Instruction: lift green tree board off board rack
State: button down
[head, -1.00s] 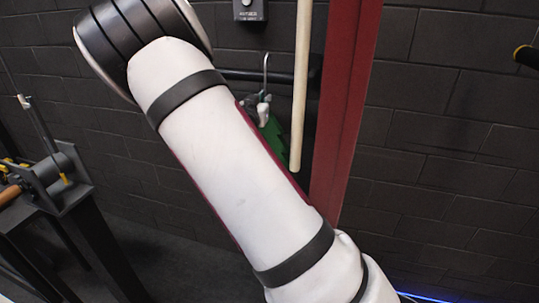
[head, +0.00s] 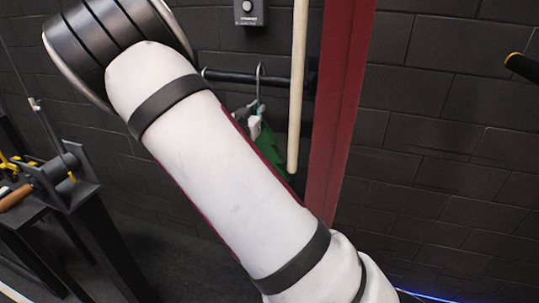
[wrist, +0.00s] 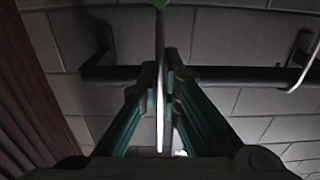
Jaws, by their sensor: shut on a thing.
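The green tree board (head: 271,148) shows in the head view as a jagged green patch, mostly hidden behind my white arm. In the wrist view it is seen edge-on as a thin upright strip (wrist: 160,110) with a green tip at the top edge. My gripper (wrist: 163,85) is shut on this board, one finger on each side. The board rack shows as a dark horizontal bar (head: 225,76) on the wall with a grey hook (head: 260,82) on it. The bar also runs behind the fingers in the wrist view (wrist: 230,74). I cannot tell whether the board still touches the rack.
A pale wooden pole (head: 297,90) hangs just right of the board. A red upright beam (head: 346,110) stands to its right. A grey wall box (head: 250,11) is above. A dark bench with tools (head: 62,180) is at the left.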

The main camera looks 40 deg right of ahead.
jog(key=p+v, duration=0.2)
jog(key=v, duration=0.4)
jog(key=shift+p, duration=0.35)
jog(key=shift+s+a+r, duration=0.1)
jog(key=shift+a+r, duration=0.05)
dwell(0.6)
